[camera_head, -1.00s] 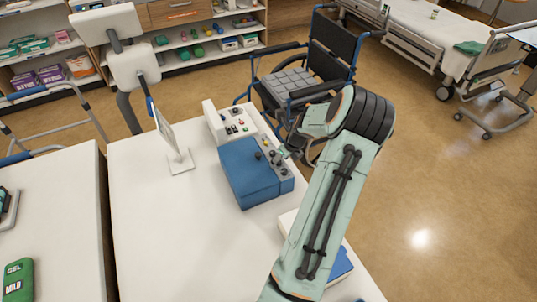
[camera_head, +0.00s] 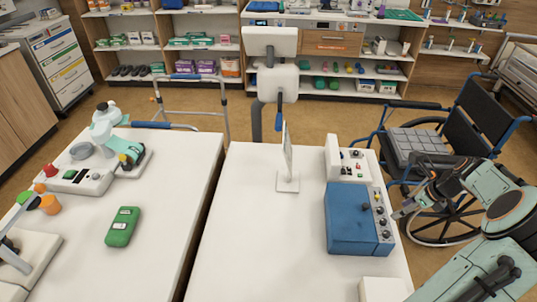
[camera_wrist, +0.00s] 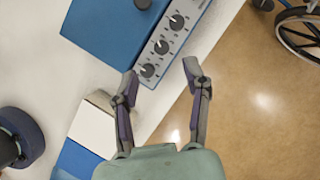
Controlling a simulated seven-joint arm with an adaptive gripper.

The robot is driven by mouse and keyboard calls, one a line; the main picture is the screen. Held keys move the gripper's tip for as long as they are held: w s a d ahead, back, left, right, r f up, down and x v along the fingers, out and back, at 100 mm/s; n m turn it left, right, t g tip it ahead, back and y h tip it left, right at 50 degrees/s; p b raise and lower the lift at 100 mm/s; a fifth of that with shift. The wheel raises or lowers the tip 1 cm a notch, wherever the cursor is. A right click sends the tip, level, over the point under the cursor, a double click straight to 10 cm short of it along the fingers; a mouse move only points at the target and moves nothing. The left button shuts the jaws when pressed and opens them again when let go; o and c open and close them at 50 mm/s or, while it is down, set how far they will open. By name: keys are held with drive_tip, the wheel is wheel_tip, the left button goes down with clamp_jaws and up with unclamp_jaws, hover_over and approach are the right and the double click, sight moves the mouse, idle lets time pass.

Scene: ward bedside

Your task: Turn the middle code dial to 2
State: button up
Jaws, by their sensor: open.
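A blue box (camera_head: 350,225) stands at the right edge of the white table, with a grey panel (camera_wrist: 172,38) along its right side. The panel carries a row of dark dials. The wrist view shows a near dial (camera_wrist: 147,70), another dial (camera_wrist: 161,46) and a farther dial (camera_wrist: 177,21); the row runs up to the frame's top edge. Their digits are too small to read. My gripper (camera_wrist: 161,72) is open and empty, its fingertips on either side of the near end of the panel. In the head view my gripper (camera_head: 403,211) is right of the box; contact cannot be told.
A white control box (camera_head: 347,160) stands just behind the blue box. A thin upright screen (camera_head: 286,165) is to its left. A white block (camera_head: 384,290) lies at the table's front. A wheelchair (camera_head: 440,150) stands close on the right. The table's middle is clear.

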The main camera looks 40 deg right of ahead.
drive_tip(key=w+a+r+n, duration=0.3)
drive_tip(key=w+a+r, duration=0.1)
drive_tip(key=w, duration=0.4)
drive_tip(key=w+a+r+n, duration=0.2)
drive_tip(key=w+a+r, duration=0.15)
drive_tip(key=w, duration=0.55)
drive_tip(key=w+a+r+n, duration=0.2)
drive_tip(key=w+a+r, duration=0.1)
drive_tip(key=a, duration=0.4)
drive_tip(key=w+a+r+n+g, duration=0.1)
drive_tip(key=w+a+r+n, duration=0.1)
drive_tip(key=a, duration=0.6)
drive_tip(key=shift+w+r+n, duration=0.4)
drive_tip(key=shift+w+n, duration=0.4)
drive_tip(key=shift+w, duration=0.4)
